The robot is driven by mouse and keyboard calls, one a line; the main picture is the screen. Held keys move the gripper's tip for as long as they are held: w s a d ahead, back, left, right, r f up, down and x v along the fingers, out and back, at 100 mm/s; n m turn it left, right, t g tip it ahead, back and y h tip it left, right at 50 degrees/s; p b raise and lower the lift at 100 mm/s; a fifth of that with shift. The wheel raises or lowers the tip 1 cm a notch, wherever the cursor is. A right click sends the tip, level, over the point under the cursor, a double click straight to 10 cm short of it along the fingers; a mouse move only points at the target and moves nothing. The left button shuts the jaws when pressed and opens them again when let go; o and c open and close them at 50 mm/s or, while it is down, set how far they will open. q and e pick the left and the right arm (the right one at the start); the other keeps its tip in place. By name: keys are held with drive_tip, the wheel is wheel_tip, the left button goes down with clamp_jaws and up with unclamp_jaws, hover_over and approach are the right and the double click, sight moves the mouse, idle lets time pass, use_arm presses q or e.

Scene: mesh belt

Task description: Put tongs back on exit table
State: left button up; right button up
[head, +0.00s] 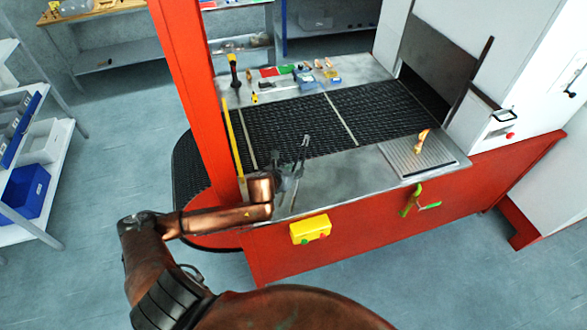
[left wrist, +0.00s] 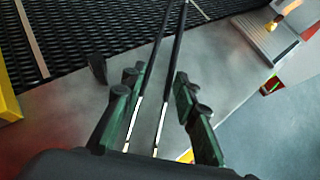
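The tongs (left wrist: 160,75) show in the left wrist view as two long thin bars, dark along most of their length and silver near the gripper. In the head view the tongs (head: 304,143) are thin and grey, near the front edge of the black mesh belt. My left gripper (left wrist: 160,75) has its fingers apart, one on each side of the tongs, with small gaps to the bars. In the head view the left gripper (head: 286,180) is above the near metal ledge, partly hidden by its own wrist. Which surface is the exit table is unclear. My right gripper is not in view.
The mesh belt (head: 370,118) runs into the machine opening at right. A ridged plate (head: 418,158) with an orange-yellow item lies on the near metal ledge (head: 350,176). Small tools and cards (head: 285,70) lie on the far ledge. A red post (head: 190,80) stands close left of the gripper.

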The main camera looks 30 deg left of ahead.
use_arm(q)
drive_tip(key=o, duration=0.5)
drive_tip(key=shift+c, duration=0.2)
